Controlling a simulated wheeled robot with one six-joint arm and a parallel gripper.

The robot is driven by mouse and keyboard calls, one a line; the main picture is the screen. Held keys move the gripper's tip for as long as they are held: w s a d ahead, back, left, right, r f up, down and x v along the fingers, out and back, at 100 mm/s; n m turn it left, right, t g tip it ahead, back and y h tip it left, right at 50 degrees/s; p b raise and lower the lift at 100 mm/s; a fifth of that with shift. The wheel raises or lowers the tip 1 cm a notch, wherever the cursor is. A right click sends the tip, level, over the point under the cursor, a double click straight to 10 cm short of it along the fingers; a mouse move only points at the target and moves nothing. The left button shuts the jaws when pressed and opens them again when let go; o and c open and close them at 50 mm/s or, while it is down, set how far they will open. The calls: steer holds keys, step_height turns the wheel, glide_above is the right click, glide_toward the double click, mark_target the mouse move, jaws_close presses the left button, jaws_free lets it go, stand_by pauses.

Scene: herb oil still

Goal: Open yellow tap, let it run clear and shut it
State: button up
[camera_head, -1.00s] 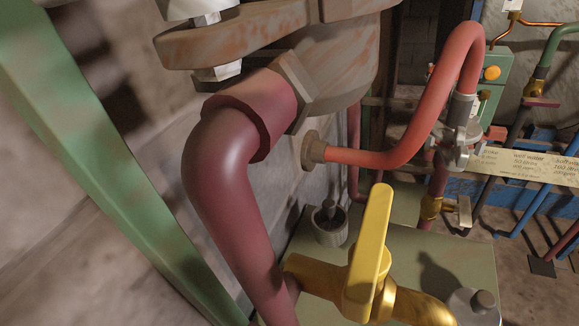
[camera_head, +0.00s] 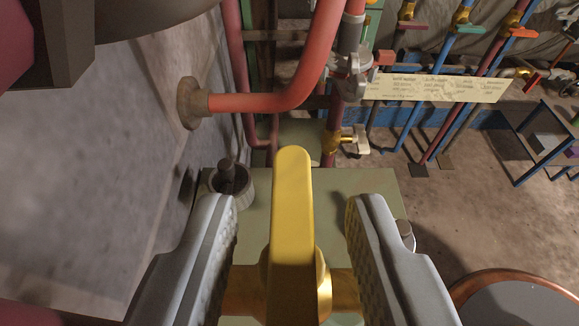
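The yellow tap's lever handle (camera_head: 293,205) stands in the lower middle of the picture, pointing away from me. Its brass body (camera_head: 342,292) lies crosswise beneath it, partly hidden by the handle and my fingers. My gripper (camera_head: 292,215) is open, with one grey ridged finger on each side of the handle. A gap shows between the handle and each finger, so neither appears to touch it. The tap's outlet is hidden.
A pale green plate (camera_head: 375,190) lies under the tap, with a dark knob (camera_head: 228,178) on it. A red pipe (camera_head: 290,95) curves behind. A labelled strip (camera_head: 440,90) and several pipes are farther back. A copper-rimmed round vessel (camera_head: 515,290) is at lower right.

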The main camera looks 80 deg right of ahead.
steer(key=shift+w+d+f, duration=0.15)
steer(key=shift+d+f, duration=0.05)
steer(key=shift+d, duration=0.4)
jaws_close()
steer(key=shift+n+t, duration=0.4)
steer(key=shift+t, duration=0.1)
steer(key=n+t+y, duration=0.1)
steer(key=n+t, duration=0.1)
steer(key=t, duration=0.1)
steer(key=shift+n+y, duration=0.3)
steer(key=shift+n, duration=0.1)
steer(key=n+t+y, duration=0.2)
steer(key=n+t, duration=0.1)
steer(key=shift+n+y, duration=0.3)
steer(key=shift+y, duration=0.1)
steer(key=n+t+y, duration=0.2)
steer(key=n+y, duration=0.2)
steer(key=y, duration=0.1)
steer(key=shift+n+t, duration=0.4)
steer(key=shift+n+y, duration=0.9)
steer(key=shift+y, duration=0.2)
